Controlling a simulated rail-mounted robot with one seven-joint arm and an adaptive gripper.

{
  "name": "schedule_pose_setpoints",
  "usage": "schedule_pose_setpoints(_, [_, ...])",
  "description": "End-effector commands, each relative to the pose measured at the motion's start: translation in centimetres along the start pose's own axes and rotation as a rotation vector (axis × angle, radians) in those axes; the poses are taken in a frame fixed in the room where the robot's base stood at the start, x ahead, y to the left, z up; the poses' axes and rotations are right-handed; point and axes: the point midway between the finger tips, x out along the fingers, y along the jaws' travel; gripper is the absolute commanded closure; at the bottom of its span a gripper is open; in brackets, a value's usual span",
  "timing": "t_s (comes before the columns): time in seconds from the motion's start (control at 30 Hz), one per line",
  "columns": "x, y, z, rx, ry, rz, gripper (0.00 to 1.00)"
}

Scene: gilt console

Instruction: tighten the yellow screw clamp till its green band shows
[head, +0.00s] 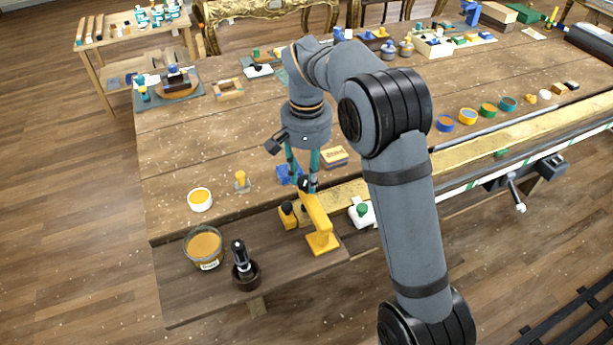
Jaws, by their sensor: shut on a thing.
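The yellow screw clamp (321,231) stands at the front edge of the wooden table, beside the left end of the gilt rail. Its upright arm rises toward my gripper, with a dark knob at its top. My gripper (305,184) points down from above with its teal fingers around this dark knob, and it is shut on it. The fingers and the clamp's arm hide part of the knob and screw. I cannot make out a green band on the clamp from here.
A white clamp with a green knob (361,212) sits just right of the yellow one. A glass jar of amber liquid (204,246) and a dark brush pot (245,274) stand at the front left. A blue block (285,176) lies close behind my fingers.

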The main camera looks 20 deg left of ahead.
Motion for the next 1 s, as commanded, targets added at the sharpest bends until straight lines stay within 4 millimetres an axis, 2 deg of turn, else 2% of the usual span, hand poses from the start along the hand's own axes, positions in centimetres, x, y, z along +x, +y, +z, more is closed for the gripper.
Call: schedule_pose_setpoints(1.0, [-0.33,-0.13,-0.37,0.965,0.012,-0.013,0.95])
